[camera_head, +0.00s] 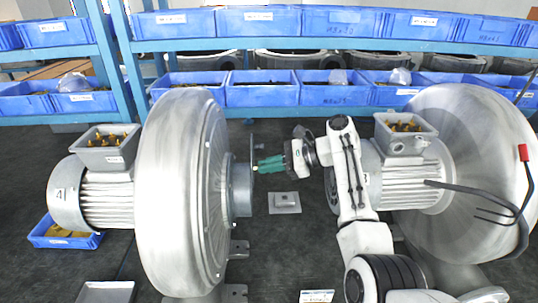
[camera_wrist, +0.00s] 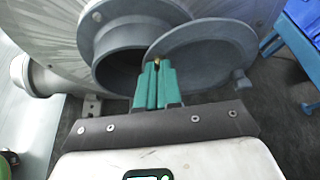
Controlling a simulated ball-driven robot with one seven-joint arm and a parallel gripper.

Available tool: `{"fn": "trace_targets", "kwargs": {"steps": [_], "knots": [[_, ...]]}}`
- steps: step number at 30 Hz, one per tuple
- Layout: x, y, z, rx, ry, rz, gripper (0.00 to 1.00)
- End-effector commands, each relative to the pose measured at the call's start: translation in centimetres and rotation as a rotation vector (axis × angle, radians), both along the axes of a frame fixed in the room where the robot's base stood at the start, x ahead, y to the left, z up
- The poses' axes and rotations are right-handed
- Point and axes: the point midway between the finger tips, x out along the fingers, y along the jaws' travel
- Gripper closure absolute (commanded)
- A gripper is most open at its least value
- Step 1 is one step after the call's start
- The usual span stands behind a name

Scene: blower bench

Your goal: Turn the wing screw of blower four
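Blower four (camera_head: 185,190) stands at the left, a grey drum with a "4" on its motor end (camera_head: 60,195). In the wrist view its round outlet (camera_wrist: 118,68) is partly open, and a flat round cover disc (camera_wrist: 205,50) sits swung to the right, overlapping the outlet's edge. A small brass-coloured wing screw (camera_wrist: 156,63) shows where disc and outlet meet, between my fingertips. My gripper (camera_head: 260,165) reaches in from the right, its green fingers (camera_wrist: 156,80) close together around the screw. The fingers hide most of the screw.
A second blower (camera_head: 465,165) with a dark cable stands at the right behind my arm. A small grey plate (camera_head: 284,202) lies on the dark bench. A blue bin (camera_head: 62,235) sits at the left. Shelves of blue bins (camera_head: 260,95) line the back.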

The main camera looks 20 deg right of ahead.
Motion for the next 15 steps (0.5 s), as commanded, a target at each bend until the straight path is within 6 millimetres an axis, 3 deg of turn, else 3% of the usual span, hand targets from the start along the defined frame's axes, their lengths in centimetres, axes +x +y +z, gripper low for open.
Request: {"fn": "trace_targets", "kwargs": {"steps": [15], "knots": [[0.66,0.11,-0.14,0.142,0.428,0.005,1.00]]}}
